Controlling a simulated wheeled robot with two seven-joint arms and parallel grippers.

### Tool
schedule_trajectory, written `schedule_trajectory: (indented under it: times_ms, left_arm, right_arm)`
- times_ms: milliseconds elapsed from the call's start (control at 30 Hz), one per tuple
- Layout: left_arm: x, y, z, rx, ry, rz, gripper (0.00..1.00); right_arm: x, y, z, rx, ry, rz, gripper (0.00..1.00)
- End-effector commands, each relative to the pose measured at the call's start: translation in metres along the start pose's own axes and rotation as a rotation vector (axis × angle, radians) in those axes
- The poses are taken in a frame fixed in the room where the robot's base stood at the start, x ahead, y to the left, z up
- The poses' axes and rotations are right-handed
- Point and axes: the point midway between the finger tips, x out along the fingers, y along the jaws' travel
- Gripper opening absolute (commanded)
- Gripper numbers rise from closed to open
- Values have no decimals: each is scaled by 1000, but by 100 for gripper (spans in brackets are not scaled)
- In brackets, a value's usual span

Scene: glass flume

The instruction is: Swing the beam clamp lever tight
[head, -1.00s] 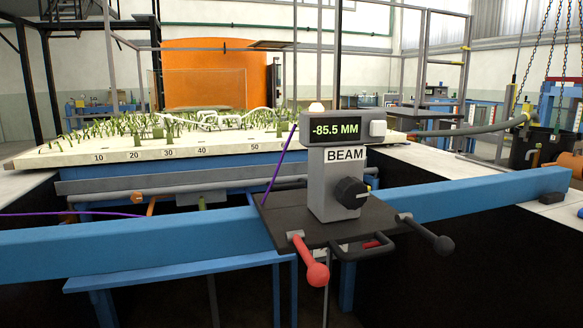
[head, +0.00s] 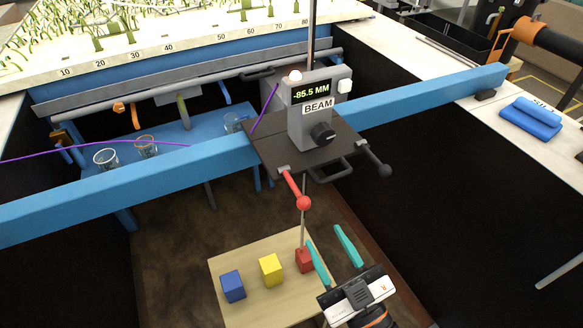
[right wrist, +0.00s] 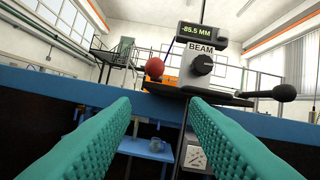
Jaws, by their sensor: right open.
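The beam carriage (head: 297,149) sits on the blue beam (head: 410,102), with a display reading -85.5 MM and a label BEAM. A red lever (head: 291,183) with a round red knob sticks out from the carriage's front left. A black lever (head: 374,158) with a black knob sticks out at its front right. Both also show in the right wrist view, the red knob (right wrist: 154,67) and the black knob (right wrist: 285,92). My right gripper (head: 327,238) is open and empty, below and in front of the levers, its teal fingers apart and touching neither.
A small wooden table (head: 235,262) below holds a blue cube (head: 232,286), a yellow cube (head: 271,269) and a red cube (head: 304,260) near my right fingers. A blue bench (head: 185,140) with glass beakers stands behind the beam. A folded blue cloth (head: 531,118) lies at right.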

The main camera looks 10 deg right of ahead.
Motion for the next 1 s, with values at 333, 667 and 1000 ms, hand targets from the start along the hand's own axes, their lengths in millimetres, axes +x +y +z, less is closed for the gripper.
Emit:
schedule_trajectory:
  times_ms: [333,667,1000]
  left_arm:
    - [-6,0,-39,1,64,0,57]
    - [-24,1,-36,1,64,0,57]
    - [-33,1,-34,1,63,0,57]
  right_arm:
    - [12,4,19,-6,-68,4,41]
    - [77,4,24,-7,-68,5,41]
    - [116,4,25,-5,-64,5,41]
